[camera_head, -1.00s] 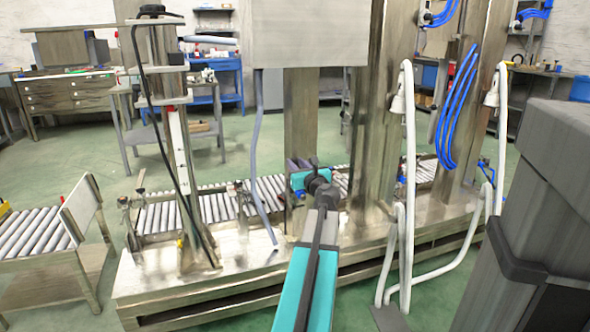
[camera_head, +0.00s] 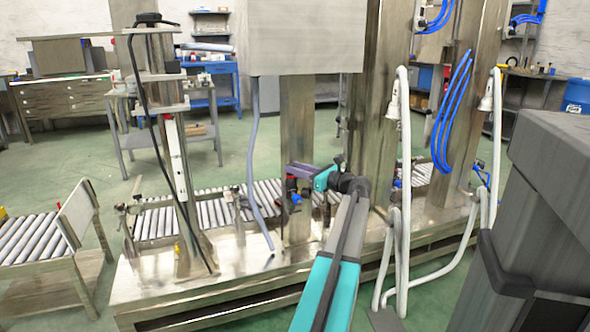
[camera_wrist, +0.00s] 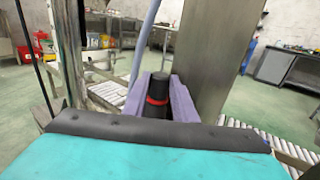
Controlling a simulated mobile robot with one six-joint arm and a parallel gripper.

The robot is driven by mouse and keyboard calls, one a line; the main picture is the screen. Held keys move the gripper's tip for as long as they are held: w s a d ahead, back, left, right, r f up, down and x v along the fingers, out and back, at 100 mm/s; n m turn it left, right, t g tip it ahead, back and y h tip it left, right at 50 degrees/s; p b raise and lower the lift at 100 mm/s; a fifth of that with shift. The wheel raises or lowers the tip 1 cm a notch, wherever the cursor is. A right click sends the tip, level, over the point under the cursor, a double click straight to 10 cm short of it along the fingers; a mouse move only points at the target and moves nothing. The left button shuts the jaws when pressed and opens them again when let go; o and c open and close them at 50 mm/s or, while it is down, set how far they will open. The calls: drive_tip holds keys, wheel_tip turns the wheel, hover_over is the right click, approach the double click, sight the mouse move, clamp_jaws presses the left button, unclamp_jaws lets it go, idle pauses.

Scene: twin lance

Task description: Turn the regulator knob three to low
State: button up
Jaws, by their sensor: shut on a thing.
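My gripper (camera_head: 299,170) is at the regulator knobs by the middle steel column. In the wrist view its purple fingers (camera_wrist: 160,90) stand on both sides of a black knob with a red ring (camera_wrist: 157,98) and are shut on it. The knob's lower part is hidden behind my gripper's dark edge. In the head view a small red part of it (camera_head: 291,183) shows just below the fingers, with a blue knob or fitting (camera_head: 296,198) under it. No number or low mark can be read.
The steel column (camera_head: 297,125) rises right behind the knob. A grey hose (camera_head: 254,160) hangs to its left, and white hoses (camera_head: 399,150) hang to the right. A roller conveyor (camera_head: 215,208) runs behind the steel base (camera_head: 180,285).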

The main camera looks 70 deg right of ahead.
drive_tip(key=shift+s+d+n+y, duration=0.25)
drive_tip(key=shift+d+n+y, duration=0.25)
drive_tip(key=shift+y, duration=0.4)
drive_tip(key=shift+a+f+n+t+y, duration=0.1)
drive_tip(key=shift+a+n+t+y, duration=0.15)
drive_tip(key=shift+n+y, duration=0.2)
drive_tip(key=o, duration=1)
drive_tip(key=shift+o, duration=0.3)
drive_tip(key=shift+w, duration=0.1)
